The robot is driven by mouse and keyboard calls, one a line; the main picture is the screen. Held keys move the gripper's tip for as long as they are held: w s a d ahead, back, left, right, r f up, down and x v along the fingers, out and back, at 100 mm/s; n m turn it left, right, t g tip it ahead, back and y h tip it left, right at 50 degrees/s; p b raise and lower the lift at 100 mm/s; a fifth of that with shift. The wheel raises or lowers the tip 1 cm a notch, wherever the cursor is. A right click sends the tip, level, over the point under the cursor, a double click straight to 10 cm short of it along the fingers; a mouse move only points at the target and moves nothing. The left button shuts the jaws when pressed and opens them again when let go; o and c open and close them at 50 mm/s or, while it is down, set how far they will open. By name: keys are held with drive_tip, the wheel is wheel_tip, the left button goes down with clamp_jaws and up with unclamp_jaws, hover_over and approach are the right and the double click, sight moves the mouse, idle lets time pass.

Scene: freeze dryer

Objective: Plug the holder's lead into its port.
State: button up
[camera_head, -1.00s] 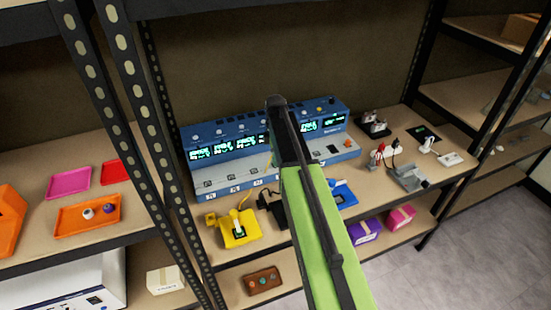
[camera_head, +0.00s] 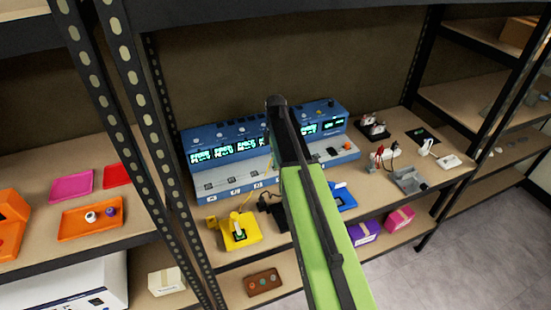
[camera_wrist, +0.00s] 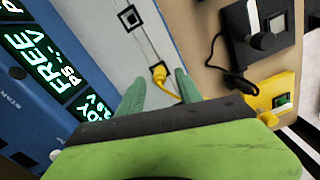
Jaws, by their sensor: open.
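The blue console (camera_head: 215,136) has lit screens and a pale ledge (camera_head: 222,180) with square-marked ports. A yellow holder (camera_head: 240,231) with a green switch sits on the shelf in front; part of it shows in the wrist view (camera_wrist: 286,92). Its yellow lead ends in a yellow plug (camera_wrist: 159,75) at the ledge, by a port marking (camera_wrist: 131,18). I cannot tell whether the plug is seated. My gripper (camera_wrist: 161,90) is open, its two teal fingers spread either side of the plug and lead. In the head view my arm hides the fingers.
A black holder (camera_wrist: 262,32) with a black cable stands close beside the yellow one. A blue holder (camera_head: 344,198) is right of my arm. Several sockets and plugs, including a grey block (camera_head: 409,180), occupy the shelf's right side. A dark rack post (camera_head: 165,170) stands left.

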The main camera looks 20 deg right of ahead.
wheel_tip(320, 180, up, 16)
drive_tip(key=p, duration=1.4)
drive_tip(key=shift+f, duration=0.15)
